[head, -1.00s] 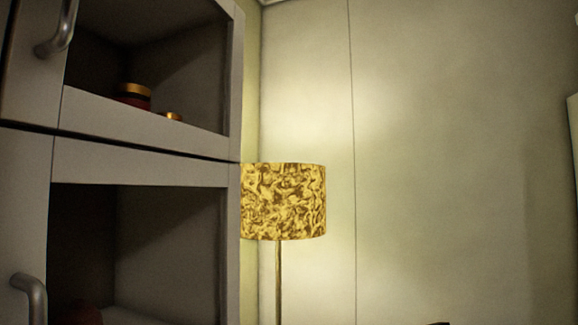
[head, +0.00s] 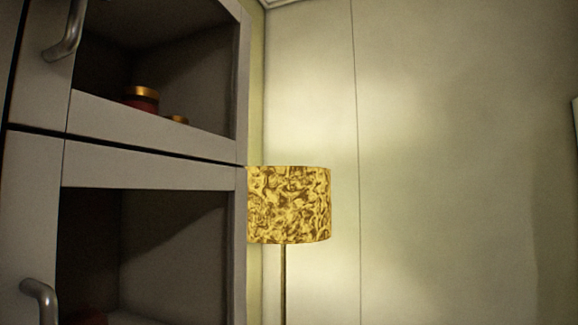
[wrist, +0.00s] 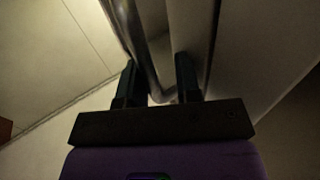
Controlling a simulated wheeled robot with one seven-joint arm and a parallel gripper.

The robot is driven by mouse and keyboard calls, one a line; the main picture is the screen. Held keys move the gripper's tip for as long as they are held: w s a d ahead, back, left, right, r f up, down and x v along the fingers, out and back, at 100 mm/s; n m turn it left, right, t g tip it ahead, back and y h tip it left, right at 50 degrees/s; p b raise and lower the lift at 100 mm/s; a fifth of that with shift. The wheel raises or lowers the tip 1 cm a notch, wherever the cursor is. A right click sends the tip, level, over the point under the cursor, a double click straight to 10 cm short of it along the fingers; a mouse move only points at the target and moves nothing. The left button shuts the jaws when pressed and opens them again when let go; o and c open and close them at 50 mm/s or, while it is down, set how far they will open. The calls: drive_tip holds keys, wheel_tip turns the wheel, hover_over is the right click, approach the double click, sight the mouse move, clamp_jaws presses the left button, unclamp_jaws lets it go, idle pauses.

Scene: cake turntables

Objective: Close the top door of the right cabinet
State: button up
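In the head view a grey cabinet (head: 150,172) fills the left side. Its upper door (head: 150,128) has a window-like opening and a curved metal handle (head: 66,40) at its left. A lower door (head: 30,220) has a similar handle (head: 42,298). These two fronts look in line with each other. My gripper (wrist: 158,78) shows only in the wrist view. Its dark fingers are apart, one on each side of a curved metal bar handle (wrist: 142,45) on a pale panel (wrist: 190,30). A gap shows beside the right finger. I cannot tell which door this handle belongs to.
A gold-lidded jar (head: 142,97) and a smaller gold lid (head: 178,119) show inside the upper compartment. A lamp with a patterned yellow shade (head: 290,205) stands just right of the cabinet. The pale wall (head: 450,150) beyond is bare.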

drive_tip(key=shift+w+d+r, duration=0.1)
drive_tip(key=shift+w+d, duration=0.2)
drive_tip(key=shift+d, duration=0.05)
drive_tip(key=v, duration=1.1)
drive_tip(key=shift+s+a, duration=0.15)
drive_tip(key=shift+a, duration=0.15)
drive_tip(key=w+d+f+m+g+h, duration=0.15)
drive_tip(key=w+d, duration=0.35)
drive_tip(key=d, duration=0.7)
drive_tip(key=w+d+f+m+g+h, duration=0.1)
drive_tip(key=w+d+f+m+h, duration=0.3)
drive_tip(key=d, duration=0.7)
drive_tip(key=w+d+f+n+g+y, duration=0.15)
drive_tip(key=w+d+f+g, duration=0.35)
drive_tip(key=d+f, duration=0.75)
drive_tip(key=d+f+g, duration=0.1)
drive_tip(key=d+f, duration=0.3)
drive_tip(key=f, duration=0.4)
drive_tip(key=d+f+n+g, duration=0.1)
drive_tip(key=d+f+g, duration=0.1)
drive_tip(key=d+f, duration=0.3)
drive_tip(key=d+f+g, duration=0.2)
drive_tip(key=d+f, duration=0.2)
drive_tip(key=f, duration=0.7)
drive_tip(key=shift+w+f+n, duration=0.3)
drive_tip(key=shift+w, duration=0.15)
